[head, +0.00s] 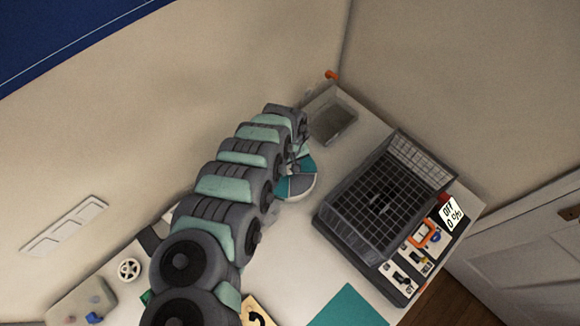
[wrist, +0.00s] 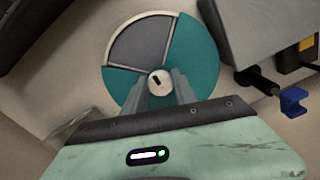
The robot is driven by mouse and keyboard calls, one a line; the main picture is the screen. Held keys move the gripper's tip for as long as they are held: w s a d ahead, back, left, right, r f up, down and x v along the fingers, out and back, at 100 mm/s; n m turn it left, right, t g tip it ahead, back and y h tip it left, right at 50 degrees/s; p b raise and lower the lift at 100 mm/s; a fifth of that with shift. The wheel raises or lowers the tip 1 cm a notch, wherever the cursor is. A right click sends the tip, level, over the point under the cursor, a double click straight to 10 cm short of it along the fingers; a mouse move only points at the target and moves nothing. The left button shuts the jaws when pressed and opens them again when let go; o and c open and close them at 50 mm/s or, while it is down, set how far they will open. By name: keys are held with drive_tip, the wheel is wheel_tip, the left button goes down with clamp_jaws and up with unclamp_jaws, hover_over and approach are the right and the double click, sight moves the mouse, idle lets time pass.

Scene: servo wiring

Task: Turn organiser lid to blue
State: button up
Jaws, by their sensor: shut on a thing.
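The organiser (head: 300,184) is a round container with a teal lid, partly hidden behind my arm in the head view. In the wrist view the teal lid (wrist: 200,65) has an open wedge at its upper left, with a grey compartment (wrist: 142,42) showing through. A pale round knob (wrist: 160,82) with a dark slot stands at the lid's centre. My gripper (wrist: 160,90) has its two fingers on either side of this knob and is shut on it. I see no blue in the open wedge. The lower part of the lid is hidden by my gripper.
A blue clip (wrist: 293,101) shows at the wrist view's right. A teal mat (head: 345,308) lies at the front.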

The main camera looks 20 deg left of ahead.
clamp_jaws()
idle(0.8)
